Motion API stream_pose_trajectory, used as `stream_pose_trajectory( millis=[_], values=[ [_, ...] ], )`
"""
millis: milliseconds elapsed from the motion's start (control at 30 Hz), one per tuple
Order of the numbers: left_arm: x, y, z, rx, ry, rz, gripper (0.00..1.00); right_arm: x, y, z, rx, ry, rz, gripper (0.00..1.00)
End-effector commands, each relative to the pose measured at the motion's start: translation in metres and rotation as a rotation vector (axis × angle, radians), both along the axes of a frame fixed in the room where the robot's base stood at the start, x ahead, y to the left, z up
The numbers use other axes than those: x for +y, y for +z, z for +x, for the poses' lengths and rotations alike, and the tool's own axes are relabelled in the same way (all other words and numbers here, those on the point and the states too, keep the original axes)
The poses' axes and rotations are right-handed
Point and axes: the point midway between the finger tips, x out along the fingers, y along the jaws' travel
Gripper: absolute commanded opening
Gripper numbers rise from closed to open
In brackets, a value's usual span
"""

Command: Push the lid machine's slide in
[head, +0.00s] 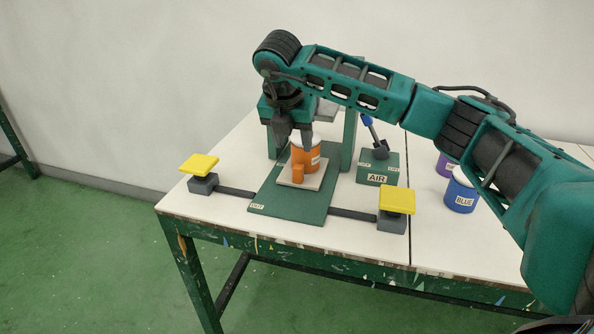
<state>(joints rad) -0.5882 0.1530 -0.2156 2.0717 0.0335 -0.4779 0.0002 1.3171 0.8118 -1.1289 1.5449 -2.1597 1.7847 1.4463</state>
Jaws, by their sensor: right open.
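The lid machine has a dark green base plate (262,196) marked OUT near its front edge, and a green upright frame (349,140) behind. Its slide, a pale square plate (314,183), sits over the middle of the base plate. A labelled orange can (311,160) stands on the slide, with a small orange post (297,173) in front of it. My right gripper (294,146) points down at the can's upper left, with open jaws and nothing visibly held. Its fingers overlap the can's top edge in the picture; I cannot tell whether they touch. My left gripper is not in view.
Yellow-topped pads stand at left (199,164) and right (397,199), joined to the machine by dark bars. A green AIR box (378,171) with a blue-handled lever (371,130) stands right of the machine. Blue (461,191) and purple (443,166) cans stand farther right, near my arm.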

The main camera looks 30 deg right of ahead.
Motion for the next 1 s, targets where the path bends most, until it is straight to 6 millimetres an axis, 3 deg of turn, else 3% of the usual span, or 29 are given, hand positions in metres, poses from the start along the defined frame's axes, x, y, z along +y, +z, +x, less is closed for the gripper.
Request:
stream_pose_trajectory(
  millis=[200,433,633,933,1000],
  values=[
    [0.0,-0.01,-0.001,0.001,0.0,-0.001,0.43,-0.014,-0.047,0.011,0.005,-0.001,0.0,0.51],
    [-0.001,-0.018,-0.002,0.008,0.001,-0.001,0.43,-0.025,-0.083,0.021,0.004,0.002,0.0,0.51],
    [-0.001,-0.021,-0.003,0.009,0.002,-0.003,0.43,-0.03,-0.097,0.025,0.003,0.004,-0.001,0.51],
    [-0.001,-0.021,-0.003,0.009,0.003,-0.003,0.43,-0.03,-0.098,0.026,0.003,0.004,-0.001,0.51],
    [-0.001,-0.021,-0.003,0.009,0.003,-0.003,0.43,-0.03,-0.098,0.026,0.003,0.004,-0.001,0.45]
  ],
)
